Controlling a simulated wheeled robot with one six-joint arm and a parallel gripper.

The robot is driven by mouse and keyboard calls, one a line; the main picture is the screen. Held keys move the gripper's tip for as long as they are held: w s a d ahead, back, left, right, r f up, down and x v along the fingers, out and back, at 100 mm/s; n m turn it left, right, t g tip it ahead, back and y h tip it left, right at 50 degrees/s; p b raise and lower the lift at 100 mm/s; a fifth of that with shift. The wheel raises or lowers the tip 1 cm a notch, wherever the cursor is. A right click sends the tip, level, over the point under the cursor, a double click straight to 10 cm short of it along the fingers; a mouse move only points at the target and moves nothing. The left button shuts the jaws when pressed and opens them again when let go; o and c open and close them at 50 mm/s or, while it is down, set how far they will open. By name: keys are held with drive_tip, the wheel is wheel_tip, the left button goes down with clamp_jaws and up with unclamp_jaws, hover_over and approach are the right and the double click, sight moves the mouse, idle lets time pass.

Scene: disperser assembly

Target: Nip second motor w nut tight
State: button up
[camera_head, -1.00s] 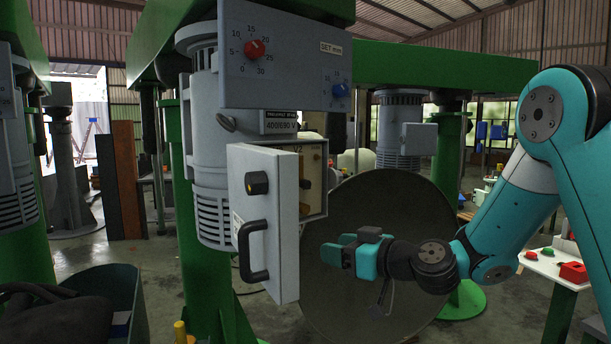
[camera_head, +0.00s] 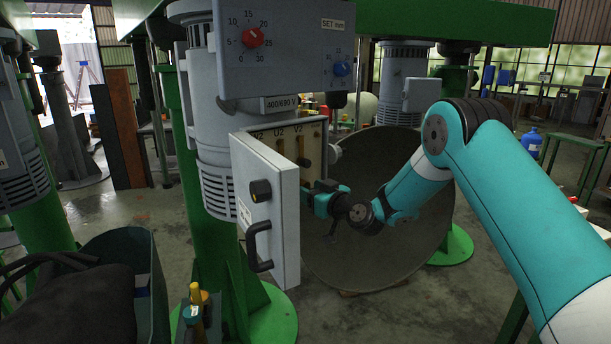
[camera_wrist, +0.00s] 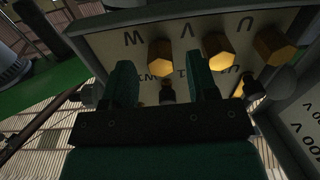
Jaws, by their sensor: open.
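The motor (camera_head: 212,120) in front has its grey terminal box open, its door (camera_head: 265,205) swung toward me. Inside, the cream terminal plate (camera_head: 282,140) bears W2, U2 and V2 lettering. In the wrist view the plate appears turned over, with brass hex nuts (camera_wrist: 160,58), (camera_wrist: 217,50), (camera_wrist: 272,45) in a row and dark studs below them. My gripper (camera_wrist: 160,72) is open, its green fingers reaching toward the plate on either side of the leftmost nut as seen there. Contact cannot be told. In the head view my gripper (camera_head: 315,198) is at the box's lower right, partly behind the door.
A grey control panel (camera_head: 285,55) with red and blue knobs hangs above the box. A large round dish (camera_head: 390,240) stands behind my arm. A dark green bin (camera_head: 140,255) is at lower left, with yellow-topped items (camera_head: 197,300) beside it.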

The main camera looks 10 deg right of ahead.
drive_tip(key=shift+p+x, duration=0.4)
drive_tip(key=shift+x, duration=0.9)
drive_tip(key=shift+c, duration=0.4)
drive_tip(key=c, duration=0.8)
drive_tip(key=shift+c, duration=0.2)
